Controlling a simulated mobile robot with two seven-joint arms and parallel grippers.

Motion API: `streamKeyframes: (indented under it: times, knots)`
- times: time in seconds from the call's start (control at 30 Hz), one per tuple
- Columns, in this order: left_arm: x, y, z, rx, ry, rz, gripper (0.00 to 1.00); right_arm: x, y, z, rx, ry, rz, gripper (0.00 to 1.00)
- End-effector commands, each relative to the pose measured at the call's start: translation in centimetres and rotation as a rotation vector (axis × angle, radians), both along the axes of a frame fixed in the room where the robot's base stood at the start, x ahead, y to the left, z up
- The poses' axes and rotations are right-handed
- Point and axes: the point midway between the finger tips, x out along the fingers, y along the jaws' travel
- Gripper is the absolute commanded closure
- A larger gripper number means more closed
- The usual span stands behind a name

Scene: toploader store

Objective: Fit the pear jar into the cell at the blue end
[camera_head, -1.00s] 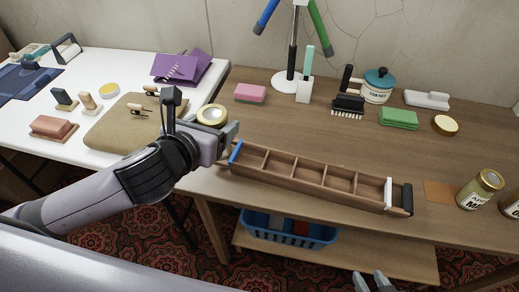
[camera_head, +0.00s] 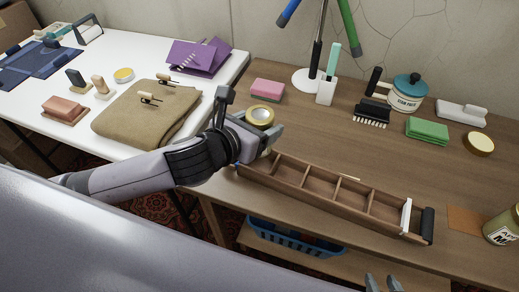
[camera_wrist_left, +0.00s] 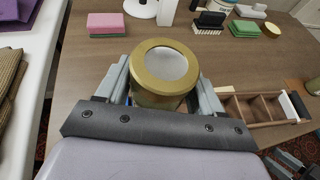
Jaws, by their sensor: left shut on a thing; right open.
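My left gripper (camera_head: 262,130) is shut on a jar with a gold-rimmed lid (camera_head: 260,115), held upright. Its label is hidden; I take it as the pear jar. It also shows in the left wrist view (camera_wrist_left: 165,70), between both fingers. The long wooden tray (camera_head: 330,208) has a row of open cells that look empty. Its left end, the blue one, is mostly covered by my gripper; its other end is white (camera_head: 406,215). The jar appears above and slightly behind the left end; its exact height is unclear. My right gripper (camera_head: 384,284) is open at the bottom edge.
A jar (camera_head: 502,228) labelled "APR…" stands at the right beside an orange-brown mat (camera_head: 466,219).

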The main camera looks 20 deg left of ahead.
Motion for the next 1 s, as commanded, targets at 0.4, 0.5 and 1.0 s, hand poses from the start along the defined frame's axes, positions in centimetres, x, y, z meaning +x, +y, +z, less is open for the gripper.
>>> streamKeyframes:
  times: [0.4,0.5,1.0]
  knots:
    - [0.0,0.0,-4.5,-0.002,-0.001,0.001,0.77,0.0,0.0,-1.1,0.000,0.001,0.001,0.57]
    - [0.0,0.0,-6.2,-0.002,-0.001,0.002,0.77,0.0,0.0,-1.5,0.000,0.001,0.001,0.57]
    - [0.0,0.0,-7.5,0.000,-0.002,0.001,0.17,0.0,0.0,-1.6,0.000,0.001,0.001,0.57]
